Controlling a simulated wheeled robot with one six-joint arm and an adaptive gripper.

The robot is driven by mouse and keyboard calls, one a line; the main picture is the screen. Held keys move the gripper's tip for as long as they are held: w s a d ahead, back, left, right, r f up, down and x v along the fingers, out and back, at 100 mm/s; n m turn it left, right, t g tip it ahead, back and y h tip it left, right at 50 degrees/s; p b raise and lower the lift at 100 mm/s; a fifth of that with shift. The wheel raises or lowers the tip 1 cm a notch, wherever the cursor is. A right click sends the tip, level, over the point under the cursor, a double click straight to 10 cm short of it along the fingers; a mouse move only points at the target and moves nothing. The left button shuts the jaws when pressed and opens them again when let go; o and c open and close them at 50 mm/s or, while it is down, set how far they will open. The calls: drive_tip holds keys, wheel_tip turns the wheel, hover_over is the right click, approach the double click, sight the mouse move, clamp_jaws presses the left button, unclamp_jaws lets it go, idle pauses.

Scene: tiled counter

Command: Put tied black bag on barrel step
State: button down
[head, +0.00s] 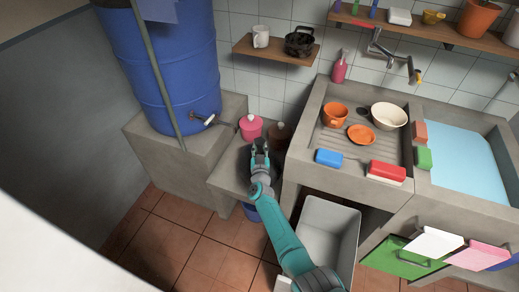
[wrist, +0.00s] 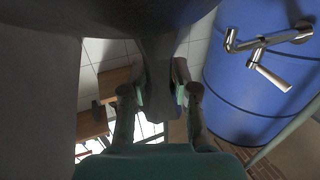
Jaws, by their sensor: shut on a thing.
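The tied black bag (wrist: 140,14) shows in the wrist view as a dark rounded mass across the top. Its narrower grey neck (wrist: 158,62) runs between the fingers of my gripper (wrist: 160,94), which is shut on it. In the head view my gripper (head: 259,146) is at the low barrel step (head: 226,178), between the barrel stand and the sink. I cannot make out the bag there, and cannot tell whether it touches the step.
A pink lidded pot (head: 250,127) and a brown pot (head: 279,134) stand close behind my gripper. The blue barrel (head: 172,70) with its tap (head: 208,119) is at the left on a concrete stand (head: 170,158). The concrete sink (head: 300,150) is at the right.

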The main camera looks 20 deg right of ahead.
drive_tip(key=shift+f, duration=0.6)
drive_tip(key=c, duration=0.9)
unclamp_jaws()
drive_tip(key=shift+f, duration=0.1)
drive_tip(key=v, duration=1.2)
drive_tip(key=shift+s, duration=0.1)
